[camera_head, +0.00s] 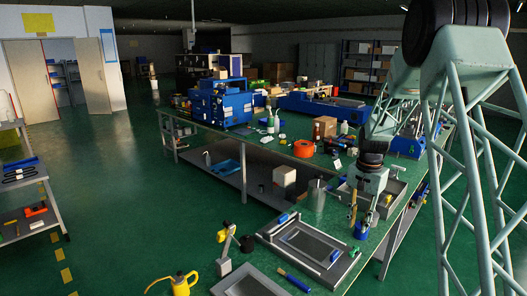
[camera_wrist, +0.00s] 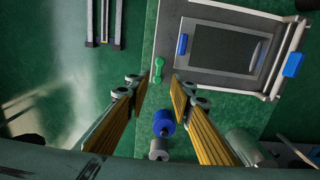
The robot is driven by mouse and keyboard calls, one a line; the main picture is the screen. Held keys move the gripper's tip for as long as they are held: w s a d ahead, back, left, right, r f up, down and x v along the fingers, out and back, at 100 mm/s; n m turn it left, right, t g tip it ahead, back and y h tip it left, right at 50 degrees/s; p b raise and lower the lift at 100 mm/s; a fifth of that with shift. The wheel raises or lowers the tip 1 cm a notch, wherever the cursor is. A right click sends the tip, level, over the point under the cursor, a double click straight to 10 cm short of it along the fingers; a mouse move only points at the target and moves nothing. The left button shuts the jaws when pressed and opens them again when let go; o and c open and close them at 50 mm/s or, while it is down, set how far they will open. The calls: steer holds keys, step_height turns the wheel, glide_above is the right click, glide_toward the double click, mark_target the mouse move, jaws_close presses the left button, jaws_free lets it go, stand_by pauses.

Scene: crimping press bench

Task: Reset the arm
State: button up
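My gripper (camera_head: 360,218) points down over the front part of the green bench top (camera_head: 305,206). In the wrist view my gripper (camera_wrist: 160,82) shows two golden-padded fingers with a clear gap between their tips and nothing held. A small blue cylinder (camera_wrist: 164,123) and a grey cylinder (camera_wrist: 158,149) show between the fingers, below them. A green dumbbell-shaped piece (camera_wrist: 157,70) lies just beyond the fingertips. In the head view the blue cylinder (camera_head: 361,231) is close under the fingertips; whether they touch it I cannot tell.
A grey framed tray (camera_head: 267,238) lies beside the gripper at the bench front. An orange spool (camera_head: 304,148), bottles and a blue machine (camera_head: 220,105) stand farther back.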

steer(key=s+a+r+n+t, duration=0.15)
steer(key=s+a+r, duration=0.25)
steer(key=s+r, duration=0.45)
steer(key=s+a+r+n, duration=0.2)
steer(key=s+a+r, duration=0.2)
steer(key=s+r, duration=0.4)
steer(key=s+a+r+n+t, duration=0.1)
steer(key=s+a+r, duration=0.4)
steer(key=r, duration=0.5)
steer(key=s+a+r+n, duration=0.2)
steer(key=s+a, duration=0.1)
steer(key=s, duration=1.3)
steer(key=s+a+r+n+t, duration=0.1)
steer(key=s+a+n, duration=0.2)
steer(key=s, duration=1.3)
steer(key=shift+r, duration=0.4)
